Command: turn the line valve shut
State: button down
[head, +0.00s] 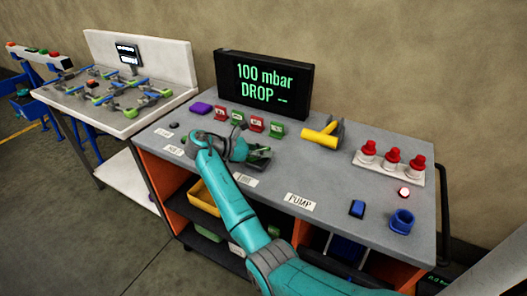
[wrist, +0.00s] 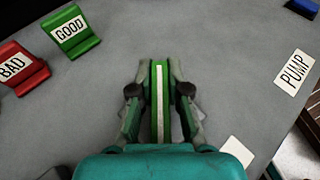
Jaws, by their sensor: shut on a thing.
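My gripper (wrist: 158,105) is shut on a green bar with a white stripe, the line valve's handle (wrist: 158,75). The bar stands between the two fingers and points away from my wrist, up the wrist view. In the head view my gripper (head: 258,155) is low over the bench, just behind the LINE label (head: 245,180). My arm and gripper hide the valve's body. The display (head: 266,83) at the back reads "100 mbar DROP --".
Red and green stands, among them a BAD stand (wrist: 20,68) and a GOOD stand (wrist: 74,30), are behind my gripper. A yellow tool (head: 321,133), red knobs on a white block (head: 390,170), a blue cup (head: 401,222) and a PUMP label (head: 300,202) are to the right.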

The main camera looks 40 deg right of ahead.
aim_at(264, 149)
jog(key=shift+a+m+g+y, duration=0.1)
jog(key=shift+m+g+y, duration=0.2)
jog(key=shift+g, duration=0.1)
jog(key=c, duration=1.1)
grip_release()
jog(key=shift+c, duration=0.2)
notch_tip(264, 149, up, 10)
jog(key=shift+o, duration=0.2)
